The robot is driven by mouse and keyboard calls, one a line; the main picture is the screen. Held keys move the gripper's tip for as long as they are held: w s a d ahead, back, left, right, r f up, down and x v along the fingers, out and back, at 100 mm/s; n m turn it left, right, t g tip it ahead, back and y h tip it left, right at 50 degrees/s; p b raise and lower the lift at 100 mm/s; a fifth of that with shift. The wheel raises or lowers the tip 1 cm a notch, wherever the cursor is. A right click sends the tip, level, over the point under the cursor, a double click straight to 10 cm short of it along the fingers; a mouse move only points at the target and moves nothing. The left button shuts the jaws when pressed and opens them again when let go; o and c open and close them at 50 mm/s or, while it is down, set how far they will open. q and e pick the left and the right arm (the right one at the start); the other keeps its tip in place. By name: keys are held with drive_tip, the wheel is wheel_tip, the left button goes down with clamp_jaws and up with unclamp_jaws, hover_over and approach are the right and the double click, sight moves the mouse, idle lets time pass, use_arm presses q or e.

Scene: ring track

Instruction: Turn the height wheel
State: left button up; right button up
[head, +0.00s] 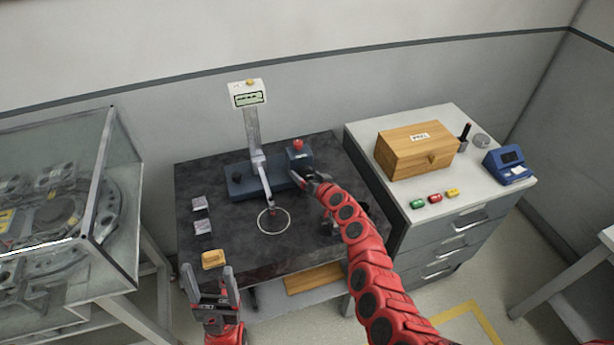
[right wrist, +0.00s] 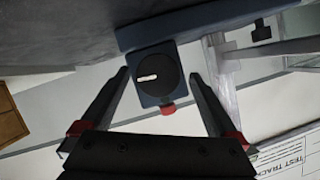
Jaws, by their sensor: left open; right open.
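A black round wheel (right wrist: 150,76) with a white mark sits on the front of a blue block in the right wrist view. The blue block (head: 299,157) with a red button on top stands at the right end of the gauge's blue base in the head view, where my right gripper (head: 306,181) partly covers its front. My right gripper (right wrist: 159,80) is open, its fingers on either side of the wheel; I cannot tell whether they touch it. My left gripper (head: 209,278) is open and empty at the table's front left edge.
The gauge column (head: 252,130) carries a display (head: 247,97); its arm reaches over a white ring (head: 273,221) on the dark table (head: 240,245). A yellow block (head: 213,259) lies near my left gripper. A wooden box (head: 415,150) stands on the right cabinet.

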drive_tip(key=shift+w+f, duration=0.15)
drive_tip(key=shift+w, duration=0.15)
drive_tip(key=shift+c, duration=0.2)
drive_tip(key=c, duration=1.3)
drive_tip(key=shift+f+b, duration=0.15)
drive_tip(key=shift+b, duration=0.35)
drive_tip(key=m+y+b, duration=0.1)
drive_tip(key=m+b, duration=0.1)
drive_tip(key=b, duration=0.2)
drive_tip(key=m+y+b, duration=0.1)
drive_tip(key=b, duration=0.3)
drive_tip(key=m+y+b, duration=0.1)
drive_tip(key=m+b, duration=0.1)
drive_tip(key=b, duration=0.2)
drive_tip(key=shift+d+f+m+b, duration=0.15)
drive_tip(key=shift+f+m+b, duration=0.15)
drive_tip(key=shift+f, duration=0.05)
drive_tip(key=shift+r+m+t+y+b, duration=0.25)
drive_tip(key=shift+m+y+b, duration=0.45)
drive_tip(key=shift+b, duration=0.55)
